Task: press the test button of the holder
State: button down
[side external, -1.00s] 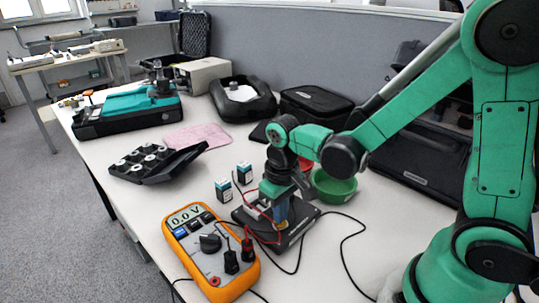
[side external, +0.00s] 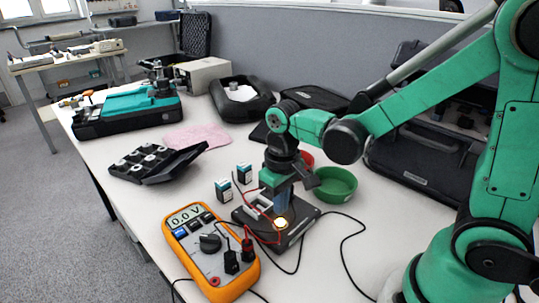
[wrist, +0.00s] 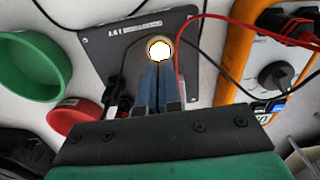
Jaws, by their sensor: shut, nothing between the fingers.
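The holder (side external: 304,214) is a dark square plate with a light grey cradle (side external: 259,201) on top, standing on the table. A round spot on it, which looks like the test button (side external: 281,223), glows bright yellow-white. In the wrist view the glowing button (wrist: 159,49) lies just beyond my fingertips, on the dark plate (wrist: 100,48). My gripper (side external: 284,212) points down over the holder, with its blue fingers together and empty. In the wrist view, my gripper (wrist: 157,66) ends right beside the button; I cannot tell whether it touches.
An orange multimeter (side external: 208,262) showing 0.0 V stands at front left, with red and black leads running to the holder. Two small batteries (side external: 223,190) stand behind the holder. A green bowl (side external: 336,186) and a red bowl (side external: 306,159) are close to my gripper.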

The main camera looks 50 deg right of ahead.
aim_at(280, 222)
jog(key=shift+r, duration=2.05)
jog(key=r+t, duration=0.1)
jog(key=t, duration=0.1)
jog(key=s+d+r+t, duration=0.1)
jog(key=t, duration=0.1)
jog(key=r+t, duration=0.1)
jog(key=t, duration=0.2)
jog(key=shift+s+d+r, duration=0.35)
jog(key=shift+s+r, duration=0.05)
